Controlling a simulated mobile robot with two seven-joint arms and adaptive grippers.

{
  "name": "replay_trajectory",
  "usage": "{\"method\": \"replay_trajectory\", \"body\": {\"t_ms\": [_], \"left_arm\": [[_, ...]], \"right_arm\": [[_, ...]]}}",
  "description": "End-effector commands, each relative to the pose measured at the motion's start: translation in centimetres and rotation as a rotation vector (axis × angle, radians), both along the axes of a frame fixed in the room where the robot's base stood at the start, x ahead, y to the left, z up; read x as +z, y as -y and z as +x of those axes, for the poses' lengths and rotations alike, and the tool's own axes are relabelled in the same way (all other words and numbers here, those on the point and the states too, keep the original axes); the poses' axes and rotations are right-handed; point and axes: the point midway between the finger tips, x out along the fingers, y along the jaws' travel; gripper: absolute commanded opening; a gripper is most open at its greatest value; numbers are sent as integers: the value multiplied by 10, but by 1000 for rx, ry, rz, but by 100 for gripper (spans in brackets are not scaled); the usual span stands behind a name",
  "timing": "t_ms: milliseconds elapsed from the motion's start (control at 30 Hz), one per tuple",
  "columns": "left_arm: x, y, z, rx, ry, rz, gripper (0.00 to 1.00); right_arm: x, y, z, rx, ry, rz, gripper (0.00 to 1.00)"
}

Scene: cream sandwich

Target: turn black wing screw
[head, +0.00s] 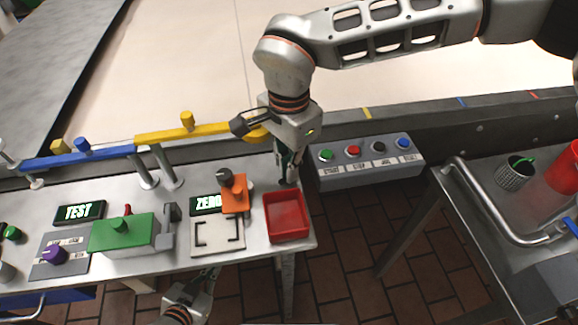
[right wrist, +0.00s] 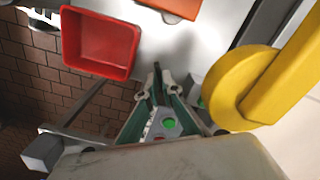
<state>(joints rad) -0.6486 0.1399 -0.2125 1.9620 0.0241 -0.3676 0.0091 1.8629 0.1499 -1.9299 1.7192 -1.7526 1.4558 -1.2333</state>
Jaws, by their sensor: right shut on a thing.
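My right gripper (head: 287,170) reaches down to the table behind the red tray (head: 287,217). In the right wrist view my right gripper (right wrist: 159,78) has its fingers close together on a small dark thing, which I take to be the black wing screw. The screw is mostly hidden by the fingers, and its turn angle cannot be told. My left gripper (head: 190,296) shows only partly at the bottom edge, below the table front; its fingers are not clear.
The red tray (right wrist: 101,43) is close to my right fingers. An orange block with a dark knob (head: 235,195) stands left of the tray. A yellow bar (head: 170,134) runs behind. A button box (head: 370,155) sits right, and a green box (head: 123,235) left.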

Motion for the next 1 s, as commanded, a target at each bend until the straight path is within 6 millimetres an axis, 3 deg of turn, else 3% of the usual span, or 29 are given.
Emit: {"method": "replay_trajectory", "body": {"t_ms": [133,200,233,633,767,1000], "left_arm": [[1,0,0,0,1,0,0],[1,0,0,0,1,0,0],[1,0,0,0,1,0,0],[0,-1,0,0,-1,1,0],[0,0,0,0,-1,1,0],[0,0,0,0,0,0,0]], "right_arm": [[3,-1,2,-2,5,3,0],[3,-1,2,-2,5,3,21],[2,-1,1,-2,4,3,22],[5,0,1,-2,2,2,22],[22,0,2,-3,6,2,22],[70,0,2,-3,5,2,22]]}}
